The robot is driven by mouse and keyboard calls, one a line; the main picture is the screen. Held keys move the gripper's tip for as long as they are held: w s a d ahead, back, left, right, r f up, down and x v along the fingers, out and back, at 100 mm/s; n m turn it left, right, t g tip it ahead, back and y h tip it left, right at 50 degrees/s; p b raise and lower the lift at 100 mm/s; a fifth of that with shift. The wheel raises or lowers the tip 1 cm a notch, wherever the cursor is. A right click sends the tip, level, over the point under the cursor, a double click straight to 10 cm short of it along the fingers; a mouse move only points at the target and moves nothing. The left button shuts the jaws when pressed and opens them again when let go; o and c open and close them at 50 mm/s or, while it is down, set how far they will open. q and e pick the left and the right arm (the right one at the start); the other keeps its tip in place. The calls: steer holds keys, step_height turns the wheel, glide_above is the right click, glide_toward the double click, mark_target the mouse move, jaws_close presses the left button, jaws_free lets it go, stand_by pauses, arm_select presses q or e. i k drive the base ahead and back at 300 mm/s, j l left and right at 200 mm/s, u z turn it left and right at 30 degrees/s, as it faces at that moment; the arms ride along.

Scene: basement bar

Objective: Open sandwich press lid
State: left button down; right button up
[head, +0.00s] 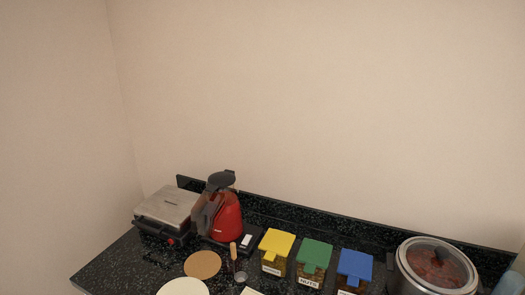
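The sandwich press (166,216) stands at the left end of the dark speckled counter, near the corner of the walls. Its silver lid (170,204) is down over a black base, and a small red spot shows on its front. Neither of my grippers is in the head view.
A red kettle (227,216) stands close at the press's right. Jars with yellow (277,241), green (314,253) and blue (355,264) lids and a pot with a glass lid (436,265) stand farther right. A round brown board (202,264) and a white disc (183,287) lie in front.

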mark_target(167, 210)
steer(key=j, duration=1.65)
